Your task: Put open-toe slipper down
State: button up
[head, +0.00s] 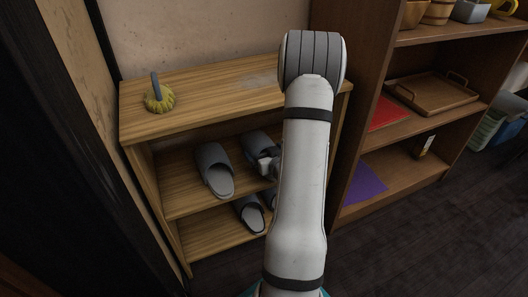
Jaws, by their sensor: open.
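Grey open-toe slippers stand in a low wooden shoe rack. One slipper (214,172) lies on the middle shelf (180,198) at the left. A second slipper (256,145) lies to its right on the same shelf, partly hidden by my gripper. My gripper (266,163) is at this second slipper, with its jaws open; whether it touches the slipper I cannot tell. My arm hides the right part of the shelf. More grey slippers (250,214) are on the bottom shelf, partly hidden.
A yellow brush with a blue handle (158,98) lies on the rack top (205,92). A brown bookcase (362,125) on the right holds a wooden tray (432,93), a red sheet (388,114) and a purple sheet (364,183). Dark floor (420,240) is clear at lower right.

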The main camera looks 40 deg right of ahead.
jog(key=p+v, duration=0.1)
jog(key=v, duration=0.1)
jog(key=p+v, duration=0.1)
jog(key=v, duration=0.1)
jog(key=p+v, duration=0.1)
jog(key=v, duration=0.2)
jog(key=shift+r, duration=0.3)
jog(key=p+v, duration=0.2)
jog(key=p, duration=0.3)
jog(key=p+v, duration=0.2)
jog(key=p, duration=0.1)
jog(key=shift+s+a+f+p, duration=0.1)
jog(key=shift+s+f+p, duration=0.1)
jog(key=shift+p, duration=0.1)
jog(key=shift+s, duration=0.1)
